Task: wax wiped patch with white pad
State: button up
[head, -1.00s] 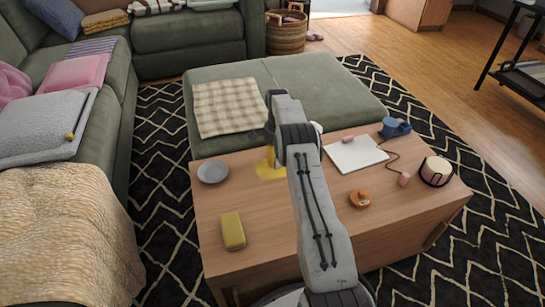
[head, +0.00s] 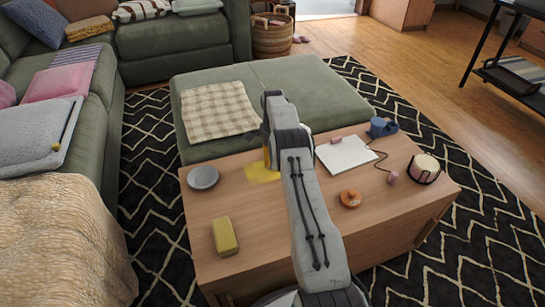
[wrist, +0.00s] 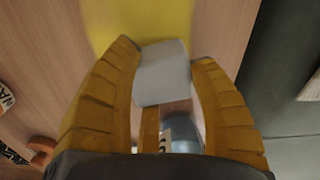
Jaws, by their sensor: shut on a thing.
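A yellow patch (head: 262,174) lies on the far edge of the wooden coffee table (head: 290,225). It also fills the top middle of the wrist view (wrist: 140,18). My gripper (wrist: 165,62) is shut on the white pad (wrist: 163,78), a pale block between its two mustard fingers. The pad appears over the patch's edge in the wrist view; I cannot tell whether it touches. In the head view my gripper is mostly hidden behind my arm, with a bit of yellow finger showing above the patch. The pad is hidden there.
A grey dish (head: 202,177) and a yellow block (head: 225,236) are on the table's left. A green ottoman (head: 290,95) stands behind.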

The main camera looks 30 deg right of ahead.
jog(key=shift+r+p, duration=1.75)
jog(key=shift+r, duration=1.05)
jog(key=shift+r+p, duration=1.45)
jog(key=shift+r, duration=0.05)
